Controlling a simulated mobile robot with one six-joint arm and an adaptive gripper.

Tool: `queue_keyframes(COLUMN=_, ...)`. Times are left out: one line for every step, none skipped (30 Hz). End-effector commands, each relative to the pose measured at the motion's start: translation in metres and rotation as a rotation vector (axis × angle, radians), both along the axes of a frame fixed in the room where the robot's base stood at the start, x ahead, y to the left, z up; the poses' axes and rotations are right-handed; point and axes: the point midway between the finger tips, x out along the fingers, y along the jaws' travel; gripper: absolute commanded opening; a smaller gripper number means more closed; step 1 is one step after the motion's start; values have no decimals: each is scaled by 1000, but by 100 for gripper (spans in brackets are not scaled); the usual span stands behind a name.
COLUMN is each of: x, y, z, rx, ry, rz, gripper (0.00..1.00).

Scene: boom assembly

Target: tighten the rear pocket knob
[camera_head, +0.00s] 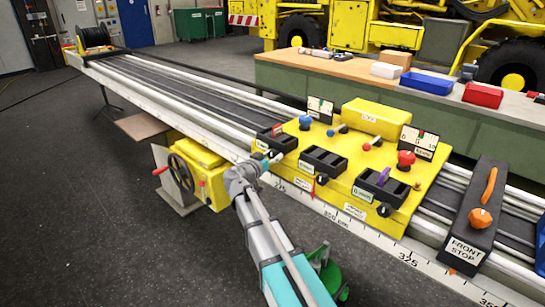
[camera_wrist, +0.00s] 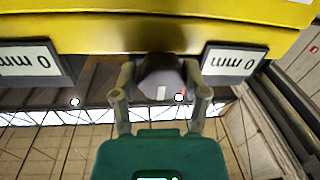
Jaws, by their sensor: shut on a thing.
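The yellow carriage (camera_head: 352,186) sits on the rails with three black pockets along its near side. The rear pocket (camera_head: 276,139) is the leftmost. Its dark round knob (camera_wrist: 161,76), with a pale mark, sits between the two fingers of my gripper (camera_wrist: 160,90) in the wrist view. My gripper is shut on it. In the head view my gripper (camera_head: 268,159) reaches the carriage's left front edge and mostly hides that knob. The middle pocket knob (camera_head: 322,180) and front pocket knob (camera_head: 384,210) show as black knobs to the right.
The front stop (camera_head: 470,225) with an orange handle stands on the rails at right. A yellow box with a handwheel (camera_head: 181,171) is left of my arm. A bench (camera_head: 360,110) with blue and red bins is behind. Upside-down "0 mm" plates (camera_wrist: 234,60) flank the knob.

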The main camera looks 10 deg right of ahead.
Motion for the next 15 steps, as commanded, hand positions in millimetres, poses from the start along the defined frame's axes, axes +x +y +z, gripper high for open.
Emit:
queue_keyframes(x=-1, y=-1, z=-1, rx=4, ry=0, rz=-2, gripper=11)
queue_keyframes(x=-1, y=-1, z=-1, rx=4, ry=0, rz=-2, gripper=11)
queue_keyframes(x=-1, y=0, z=-1, rx=4, ry=0, rz=-2, gripper=11)
queue_keyframes(x=-1, y=0, z=-1, rx=3, ry=0, rz=-2, gripper=11)
queue_keyframes(x=-1, y=0, z=-1, rx=3, ry=0, rz=-2, gripper=11)
queue_keyframes(x=-1, y=0, z=-1, rx=3, ry=0, rz=-2, gripper=11)
queue_keyframes(x=-1, y=0, z=-1, rx=3, ry=0, rz=-2, gripper=11)
queue_keyframes(x=-1, y=0, z=-1, rx=3, ry=0, rz=-2, gripper=64)
queue_keyframes(x=-1, y=0, z=-1, rx=3, ry=0, rz=-2, gripper=71)
queue_keyframes(x=-1, y=0, z=-1, rx=2, ry=0, rz=-2, gripper=77)
queue_keyframes(x=-1, y=0, z=-1, rx=2, ry=0, rz=-1, gripper=83)
queue_keyframes(x=0, y=0, z=0, rx=2, ry=0, rz=-1, gripper=90)
queue_keyframes(x=0, y=0, z=0, rx=1, ry=1, rz=-1, gripper=93)
queue_keyframes(x=0, y=0, z=0, rx=1, ry=1, rz=-1, gripper=93)
queue_keyframes(x=0, y=0, z=0, rx=1, ry=1, rz=-1, gripper=93)
